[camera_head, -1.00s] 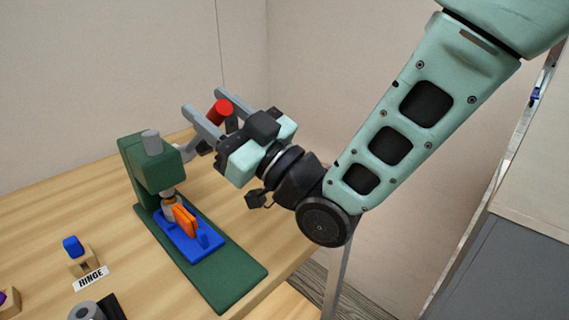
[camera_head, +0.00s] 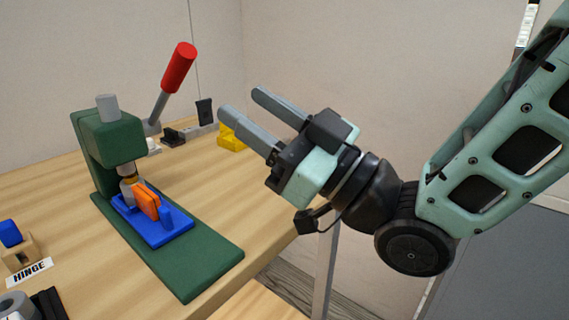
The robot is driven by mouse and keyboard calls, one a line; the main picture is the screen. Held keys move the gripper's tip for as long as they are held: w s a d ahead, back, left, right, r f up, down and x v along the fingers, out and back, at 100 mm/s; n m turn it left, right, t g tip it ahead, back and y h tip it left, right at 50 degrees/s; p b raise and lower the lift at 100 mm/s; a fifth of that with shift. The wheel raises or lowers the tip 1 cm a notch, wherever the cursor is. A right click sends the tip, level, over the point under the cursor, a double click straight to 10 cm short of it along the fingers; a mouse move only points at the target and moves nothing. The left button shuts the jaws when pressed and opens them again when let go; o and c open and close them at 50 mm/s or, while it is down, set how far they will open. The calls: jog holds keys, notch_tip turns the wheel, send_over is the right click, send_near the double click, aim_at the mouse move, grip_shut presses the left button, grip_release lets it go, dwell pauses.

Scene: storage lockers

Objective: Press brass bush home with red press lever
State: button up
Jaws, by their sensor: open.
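The green press (camera_head: 107,138) stands on the wooden table at the left. Its lever has a grey rod and a red handle (camera_head: 178,67), which points up and to the right. Under the ram, an orange part (camera_head: 147,201) sits in a blue fixture (camera_head: 168,232) on the green base. A small brass-coloured piece, likely the brass bush (camera_head: 127,178), shows just below the press head; how deep it sits is hidden. My gripper (camera_head: 240,107) is open and empty, to the right of the red handle and apart from it.
A yellow block (camera_head: 231,137) and dark and grey fittings (camera_head: 188,132) lie at the table's back. A blue-topped wooden block (camera_head: 14,245) with a HINGE label (camera_head: 29,273) and a grey cylinder (camera_head: 15,305) are at front left. The wall is behind.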

jog(key=b+v, duration=0.3)
jog(key=b, duration=0.6)
jog(key=shift+s+d+f, duration=0.2)
jog(key=shift+d+f, duration=0.05)
